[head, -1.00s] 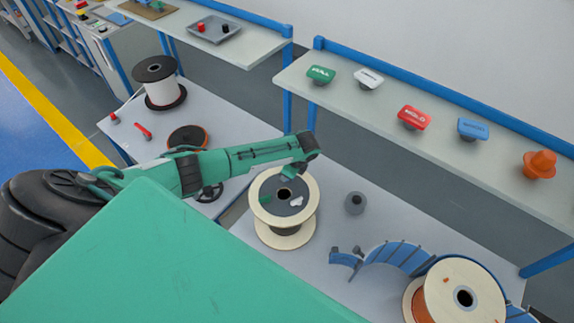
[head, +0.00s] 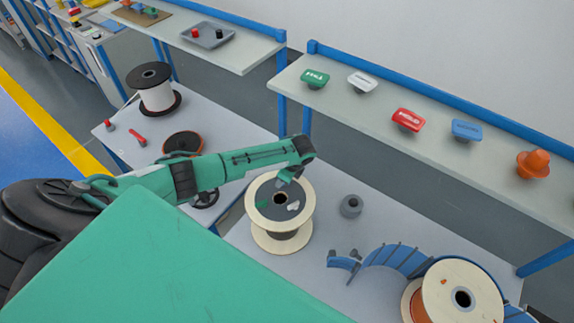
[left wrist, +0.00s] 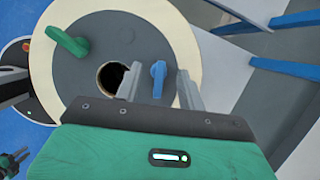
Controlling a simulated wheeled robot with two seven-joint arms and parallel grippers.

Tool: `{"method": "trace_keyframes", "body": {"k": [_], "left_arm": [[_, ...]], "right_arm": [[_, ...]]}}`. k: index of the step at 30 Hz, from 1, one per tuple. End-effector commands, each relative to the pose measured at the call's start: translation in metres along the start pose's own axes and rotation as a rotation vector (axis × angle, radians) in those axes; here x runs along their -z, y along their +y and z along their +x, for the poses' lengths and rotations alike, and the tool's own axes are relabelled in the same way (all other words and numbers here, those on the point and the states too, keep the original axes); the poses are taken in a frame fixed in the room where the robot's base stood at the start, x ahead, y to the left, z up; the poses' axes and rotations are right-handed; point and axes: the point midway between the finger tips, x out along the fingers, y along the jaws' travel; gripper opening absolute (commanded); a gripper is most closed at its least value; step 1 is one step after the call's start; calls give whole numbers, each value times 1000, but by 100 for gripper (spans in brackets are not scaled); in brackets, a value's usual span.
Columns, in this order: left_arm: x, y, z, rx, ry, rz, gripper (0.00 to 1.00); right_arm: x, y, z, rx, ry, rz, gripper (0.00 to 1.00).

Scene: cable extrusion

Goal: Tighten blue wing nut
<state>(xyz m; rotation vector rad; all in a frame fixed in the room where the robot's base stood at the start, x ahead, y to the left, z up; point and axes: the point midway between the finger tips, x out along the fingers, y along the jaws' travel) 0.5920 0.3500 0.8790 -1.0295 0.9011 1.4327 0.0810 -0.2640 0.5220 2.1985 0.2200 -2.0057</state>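The blue wing nut (left wrist: 158,80) sits on the grey face of a cream-rimmed spool (left wrist: 185,60), beside its dark centre hole. My left gripper (left wrist: 159,86) is open, with one finger on each side of the blue wing nut and gaps visible. In the head view the left gripper (head: 291,180) hangs over the far part of the spool (head: 255,222), and the blue nut is hidden there. A green wing nut (left wrist: 68,42) is on the same face; it also shows in the head view (head: 262,204), with a white piece (head: 293,206) beside it. My right gripper is out of view.
The spool stands on a light table with a grey knob-like piece (head: 350,206) to its right. A blue cable chain (head: 398,258) and an orange cable spool (head: 463,290) lie at the front right. A shelf (head: 390,130) with coloured knobs runs behind.

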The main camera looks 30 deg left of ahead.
Motion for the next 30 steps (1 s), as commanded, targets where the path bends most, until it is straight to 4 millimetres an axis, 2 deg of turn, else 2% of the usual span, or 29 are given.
{"method": "trace_keyframes", "body": {"k": [5, 18, 24, 30], "left_arm": [[1, -1, -22, 5, 2, 0, 40], [1, -1, -113, 5, 2, 0, 40], [0, 0, -131, 2, 0, -1, 40], [-1, 0, -134, 1, 0, -1, 40]], "right_arm": [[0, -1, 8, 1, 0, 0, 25], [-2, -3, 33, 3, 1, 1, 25], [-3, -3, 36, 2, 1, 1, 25], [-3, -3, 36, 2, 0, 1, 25]]}}
